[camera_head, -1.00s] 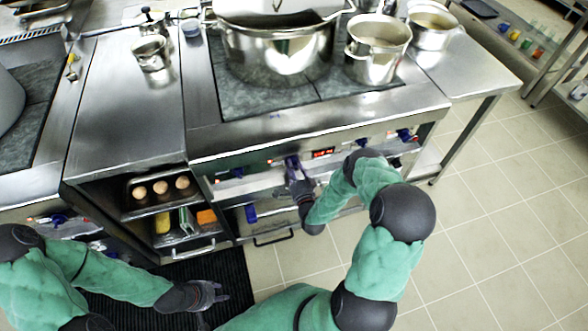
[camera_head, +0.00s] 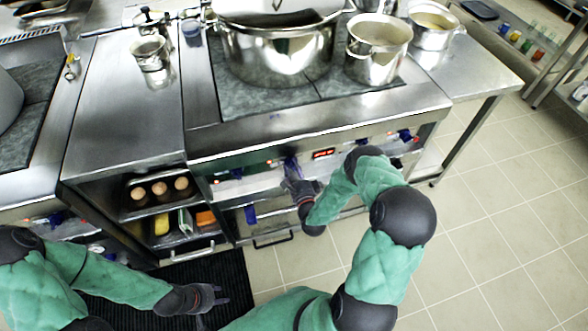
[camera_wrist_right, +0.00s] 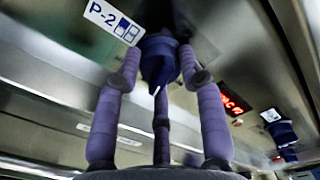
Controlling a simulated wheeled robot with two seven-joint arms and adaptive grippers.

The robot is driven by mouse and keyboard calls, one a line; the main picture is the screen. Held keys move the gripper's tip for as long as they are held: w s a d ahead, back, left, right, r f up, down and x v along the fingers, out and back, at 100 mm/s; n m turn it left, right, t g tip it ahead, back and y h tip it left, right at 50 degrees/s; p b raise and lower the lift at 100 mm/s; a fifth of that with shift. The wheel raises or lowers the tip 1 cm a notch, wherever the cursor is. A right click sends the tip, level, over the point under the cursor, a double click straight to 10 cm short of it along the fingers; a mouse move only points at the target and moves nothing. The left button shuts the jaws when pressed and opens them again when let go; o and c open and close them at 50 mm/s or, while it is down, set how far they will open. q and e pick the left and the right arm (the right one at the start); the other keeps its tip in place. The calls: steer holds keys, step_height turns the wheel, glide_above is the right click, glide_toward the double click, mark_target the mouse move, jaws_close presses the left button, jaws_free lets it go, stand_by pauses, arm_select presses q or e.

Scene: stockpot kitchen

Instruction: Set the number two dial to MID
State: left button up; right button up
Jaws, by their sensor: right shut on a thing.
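The number two dial (camera_wrist_right: 160,58) is a dark blue knob under a "P-2" label (camera_wrist_right: 112,20) in the right wrist view. A short white mark shows on its lower edge; which setting it points to I cannot read. In the head view the dial (camera_head: 291,163) is on the stove's front panel, left of the red display. My right gripper (camera_wrist_right: 158,72) is shut on the dial, its purple fingers around it. My left gripper (camera_head: 218,295) is open and empty, low over the dark floor mat, away from the stove.
Other blue dials sit on the panel to the left (camera_head: 230,174) and right (camera_head: 404,135). A red display (camera_head: 323,154) is beside the held dial. A large pot (camera_head: 277,50) and a smaller pot (camera_head: 377,52) stand on the stovetop. An open shelf (camera_head: 165,205) is at left.

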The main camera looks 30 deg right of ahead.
steer(key=shift+a+f, duration=0.15)
steer(key=shift+a, duration=0.2)
steer(key=o, duration=1.1)
steer(key=shift+o, duration=0.2)
steer(key=shift+d, duration=0.1)
steer(key=v, duration=1.2)
